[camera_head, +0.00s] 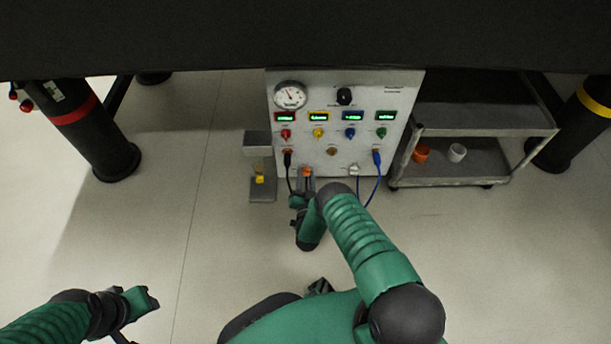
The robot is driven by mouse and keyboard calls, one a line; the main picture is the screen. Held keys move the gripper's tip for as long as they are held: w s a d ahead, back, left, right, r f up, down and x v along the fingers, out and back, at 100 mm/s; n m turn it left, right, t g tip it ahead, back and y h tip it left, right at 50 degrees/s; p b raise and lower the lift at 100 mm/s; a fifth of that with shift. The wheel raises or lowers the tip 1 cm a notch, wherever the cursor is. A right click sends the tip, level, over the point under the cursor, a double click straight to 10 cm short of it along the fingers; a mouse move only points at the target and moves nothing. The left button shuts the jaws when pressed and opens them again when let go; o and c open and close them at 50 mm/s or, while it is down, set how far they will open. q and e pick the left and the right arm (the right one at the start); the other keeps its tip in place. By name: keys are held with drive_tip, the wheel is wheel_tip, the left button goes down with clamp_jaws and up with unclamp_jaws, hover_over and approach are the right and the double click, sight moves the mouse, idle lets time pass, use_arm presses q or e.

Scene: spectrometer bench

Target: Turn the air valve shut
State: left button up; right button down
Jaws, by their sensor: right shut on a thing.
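The control panel (343,115) stands upright in the middle of the view. A small orange handle (306,172), which looks like the air valve, sits low on its front, left of centre. My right gripper (304,188) is at this handle and shut on it; the fingers and forearm hide part of it, so its exact angle is hard to tell. My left gripper (148,299) is at the lower left, away from the panel and over the floor. It holds nothing that I can see, and its finger gap is unclear.
The panel carries a round gauge (290,95), coloured knobs and displays. A black cable and a blue cable (377,175) hang near my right arm. A small stand (259,165) is left of the panel. A grey cart (455,131) with two cups is on the right.

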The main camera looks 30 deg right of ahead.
drive_tip(key=shift+s+f+n, duration=0.2)
drive_tip(key=shift+f+n, duration=0.1)
drive_tip(key=shift+n, duration=0.2)
drive_tip(key=c, duration=1.3)
unclamp_jaws()
drive_tip(key=shift+o, duration=1.2)
drive_tip(key=shift+w+r, duration=0.1)
